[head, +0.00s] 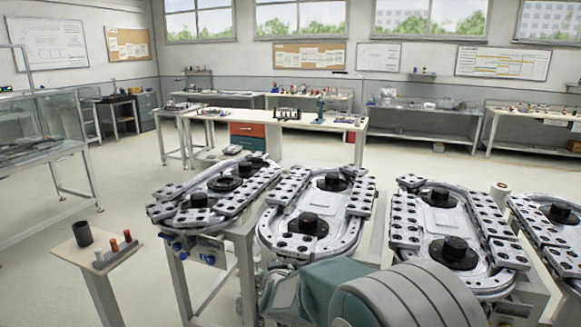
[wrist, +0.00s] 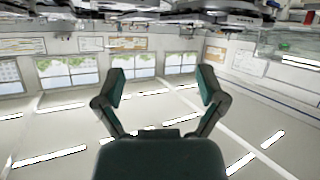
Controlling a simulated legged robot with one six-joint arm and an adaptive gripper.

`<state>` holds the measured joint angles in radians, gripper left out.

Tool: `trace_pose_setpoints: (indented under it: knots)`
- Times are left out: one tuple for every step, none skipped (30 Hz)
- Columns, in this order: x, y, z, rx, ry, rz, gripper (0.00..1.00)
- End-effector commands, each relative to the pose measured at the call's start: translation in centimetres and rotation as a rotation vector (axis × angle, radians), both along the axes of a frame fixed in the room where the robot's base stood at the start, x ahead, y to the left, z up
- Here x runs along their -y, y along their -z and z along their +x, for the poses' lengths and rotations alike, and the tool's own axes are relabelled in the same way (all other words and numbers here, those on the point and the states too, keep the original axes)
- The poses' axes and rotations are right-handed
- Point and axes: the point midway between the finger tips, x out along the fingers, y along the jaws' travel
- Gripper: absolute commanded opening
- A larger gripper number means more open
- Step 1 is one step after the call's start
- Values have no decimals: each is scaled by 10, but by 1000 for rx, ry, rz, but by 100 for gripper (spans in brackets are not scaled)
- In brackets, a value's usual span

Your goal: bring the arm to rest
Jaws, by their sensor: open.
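My gripper (wrist: 160,90) shows in the wrist view with its two dark green fingers spread wide apart. Nothing is between the fingers. The wrist view is upside down or strongly tilted, with the ceiling lights low in the picture and the tracks along its top edge. In the head view my arm (head: 390,295) shows as rounded grey and green links at the bottom, in front of the ring tracks. My gripper's fingers cannot be made out in the head view.
Several oval ring tracks (head: 268,240) on metal stands fill the middle and right. A small stand (head: 75,250) at the lower left bears a dark cup (head: 82,234) and small cylinders. A workbench (head: 345,125) stands behind.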

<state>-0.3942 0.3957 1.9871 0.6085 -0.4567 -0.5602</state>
Motion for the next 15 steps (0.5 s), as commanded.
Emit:
trace_pose_setpoints:
  knots:
    - [8,-17,-9,-17,-12,20,90]
    - [13,-25,-15,-32,-20,31,90]
    - [18,-33,-23,-53,-32,43,90]
    - [23,-40,-30,-69,-39,53,90]
    - [28,-46,-37,-85,-45,61,90]
    - [34,-54,-47,-108,-55,70,90]
    - [40,-59,-55,-126,-59,76,90]
    - [45,-65,-63,-143,-63,82,90]
    - [51,-71,-74,-166,-68,88,90]
    - [57,-76,-83,-184,-69,92,90]
    - [62,-80,-92,-202,-72,94,90]
    - [69,-85,-105,-226,-72,98,90]
    - [75,-88,-114,-244,-72,100,90]
    - [80,-92,-124,-263,-71,101,90]
    - [88,-95,-138,-288,-67,103,90]
